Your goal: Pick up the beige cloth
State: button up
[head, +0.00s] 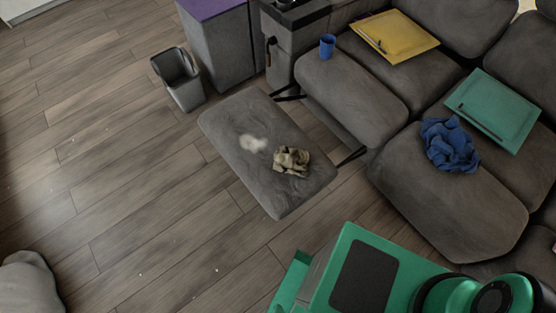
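The beige cloth (291,160) lies crumpled in a small heap on a grey cushioned footrest (225,122), toward its right end. A pale patch (252,144) shows on the same cushion just left of the cloth. Green and black parts of my own body fill the bottom right of the head view, well below the cloth and apart from it. My gripper's fingers do not show in this view, and nothing touches the cloth except the cushion.
A grey sofa (450,205) holds a crumpled blue cloth (450,145), a green folder (495,110), a yellow folder (395,36) and a blue cup (327,46). An open grey bin (186,92) stands beside a grey cabinet (222,50). The wooden floor (130,200) at left is mostly clear.

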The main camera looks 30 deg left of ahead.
aim_at(287, 159)
jog(key=u, duration=1.1)
jog(key=k, duration=0.85)
jog(key=u, duration=0.6)
jog(key=i, duration=1.15)
jog(key=z, duration=0.15)
